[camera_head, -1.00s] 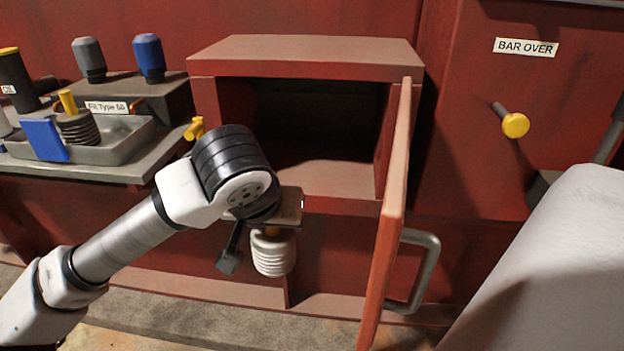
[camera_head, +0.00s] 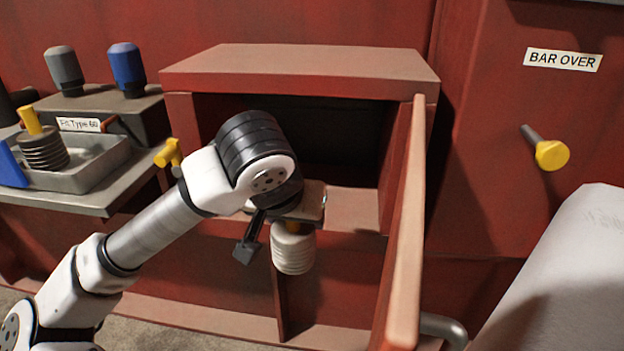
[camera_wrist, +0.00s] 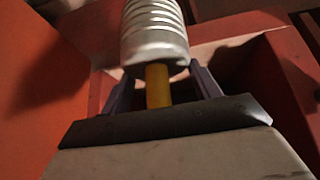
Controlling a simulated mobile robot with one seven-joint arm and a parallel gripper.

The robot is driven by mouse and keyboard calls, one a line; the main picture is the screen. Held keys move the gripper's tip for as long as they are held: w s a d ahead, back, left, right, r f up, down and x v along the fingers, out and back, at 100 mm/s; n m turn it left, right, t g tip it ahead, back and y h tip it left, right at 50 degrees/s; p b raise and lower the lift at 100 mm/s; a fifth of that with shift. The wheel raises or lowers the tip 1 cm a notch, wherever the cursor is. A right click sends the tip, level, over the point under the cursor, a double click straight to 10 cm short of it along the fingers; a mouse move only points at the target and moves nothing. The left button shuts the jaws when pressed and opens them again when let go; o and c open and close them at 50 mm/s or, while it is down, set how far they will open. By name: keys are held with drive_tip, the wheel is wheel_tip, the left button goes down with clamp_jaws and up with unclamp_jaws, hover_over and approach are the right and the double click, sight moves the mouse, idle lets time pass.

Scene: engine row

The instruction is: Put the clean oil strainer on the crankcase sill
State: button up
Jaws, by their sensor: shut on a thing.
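The clean oil strainer (camera_head: 293,252) is white and ribbed, with a yellow stem. It hangs below my gripper (camera_head: 293,226) in front of the open crankcase box. My gripper is shut on the yellow stem; in the wrist view the fingers (camera_wrist: 163,88) flank it and the white ribbed body (camera_wrist: 153,32) lies beyond. The crankcase sill (camera_head: 352,209) is the pinkish floor of the opening, partly hidden behind my arm. The strainer appears apart from the sill, in front of it.
The red door (camera_head: 405,230) stands open at the right of the opening. At left, a grey tray (camera_head: 98,170) on a bench holds a dark ribbed strainer (camera_head: 45,151) with a yellow stem. A yellow handle (camera_head: 168,153) juts out by the left of the box. The box's interior looks empty where visible.

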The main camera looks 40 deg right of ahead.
drive_tip(key=w+d, duration=0.2)
drive_tip(key=d, duration=0.1)
drive_tip(key=w+d, duration=0.3)
drive_tip(key=d, duration=0.1)
drive_tip(key=w+d, duration=0.3)
drive_tip(key=d, duration=0.1)
drive_tip(key=shift+d, duration=0.25)
drive_tip(key=shift+w+d+f, duration=0.15)
drive_tip(key=shift+d+f, duration=0.05)
drive_tip(key=shift+d, duration=0.05)
drive_tip(key=shift+a+f, duration=0.1)
drive_tip(key=o, duration=1.4)
drive_tip(key=shift+f, duration=0.15)
drive_tip(key=shift+r, duration=0.3)
drive_tip(key=p+v, duration=0.1)
drive_tip(key=v, duration=0.6)
drive_tip(key=shift+a, duration=0.15)
